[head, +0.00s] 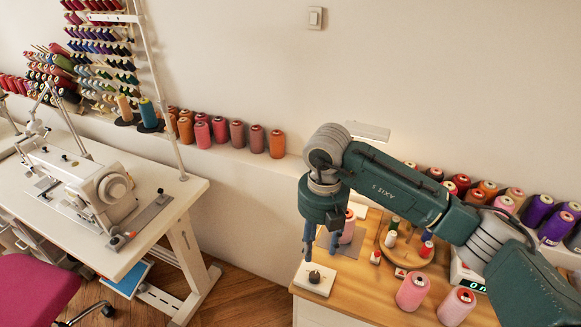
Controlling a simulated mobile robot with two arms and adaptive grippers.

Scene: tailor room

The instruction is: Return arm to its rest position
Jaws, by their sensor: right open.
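My right arm comes in from the right edge, bends at an elbow, and points its gripper (321,248) straight down. The gripper is open, with its two fingers apart and nothing seen between them. It hangs above a small dark object (314,277) on a white square plate (324,287) at the left front of the wooden table (385,312). A pink thread spool (347,228) stands close to the right finger, partly hidden. My left gripper is not in view.
On the table are a round wooden tray (415,256) with small spools, pink spools (412,291), and a scale with a lit display (468,284). A ledge with several spools (237,134) runs along the wall. A sewing machine (100,190) stands on a white table at left.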

